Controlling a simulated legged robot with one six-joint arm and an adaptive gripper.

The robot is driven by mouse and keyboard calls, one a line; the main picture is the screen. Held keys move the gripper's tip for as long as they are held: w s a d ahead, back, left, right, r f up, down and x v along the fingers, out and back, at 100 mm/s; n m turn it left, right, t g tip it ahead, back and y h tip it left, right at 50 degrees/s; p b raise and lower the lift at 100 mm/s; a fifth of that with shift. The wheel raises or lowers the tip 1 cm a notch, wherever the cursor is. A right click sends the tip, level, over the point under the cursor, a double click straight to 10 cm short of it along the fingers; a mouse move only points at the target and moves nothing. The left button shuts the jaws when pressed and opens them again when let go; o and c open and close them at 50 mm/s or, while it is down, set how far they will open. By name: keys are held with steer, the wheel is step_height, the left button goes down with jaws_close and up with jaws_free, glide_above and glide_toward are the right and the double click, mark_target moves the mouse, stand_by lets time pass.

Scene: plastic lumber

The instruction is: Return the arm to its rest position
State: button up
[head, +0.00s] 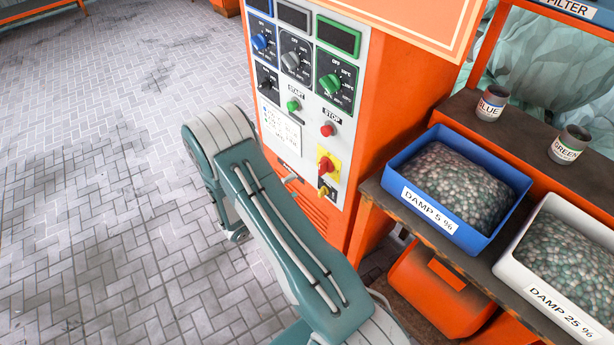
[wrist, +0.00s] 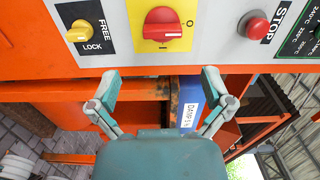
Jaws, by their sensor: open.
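My arm (head: 285,225) is stretched out in front of the orange machine (head: 400,120) in the head view, bent at an elbow near the panel's lower left. My gripper (wrist: 160,88) shows in the wrist view with its two fingers spread apart and nothing between them. It faces the lower part of the control panel (wrist: 205,50). The red rotary switch (wrist: 162,25) on its yellow plate and the yellow FREE/LOCK knob (wrist: 80,30) lie beyond the fingertips. The red STOP button (wrist: 255,26) is to their right.
A bench to the right holds a blue DAMP 5 % bin (head: 400,200), a white DAMP 25 % bin (head: 510,260) and BLUE (head: 491,104) and GREEN (head: 568,145) cups. An orange container (head: 440,290) sits below. The paved floor (head: 100,180) at left is clear.

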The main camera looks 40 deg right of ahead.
steer(key=shift+a, duration=0.9)
steer(key=s+a+r+m+g+y, duration=0.25)
steer(key=s+r+m+y, duration=0.2)
steer(key=r+m, duration=0.5)
steer(key=s+a+r+m+g+y, duration=0.1)
steer(key=s+r+m+g+y, duration=0.3)
steer(key=r+m, duration=0.5)
steer(key=s+a+r+m+t+y, duration=0.9)
steer(key=s+a+r+m+t, duration=0.1)
steer(key=m, duration=0.8)
steer(key=shift+s+a+r+m, duration=0.4)
steer(key=shift+s+a, duration=0.1)
steer(key=shift+a, duration=0.65)
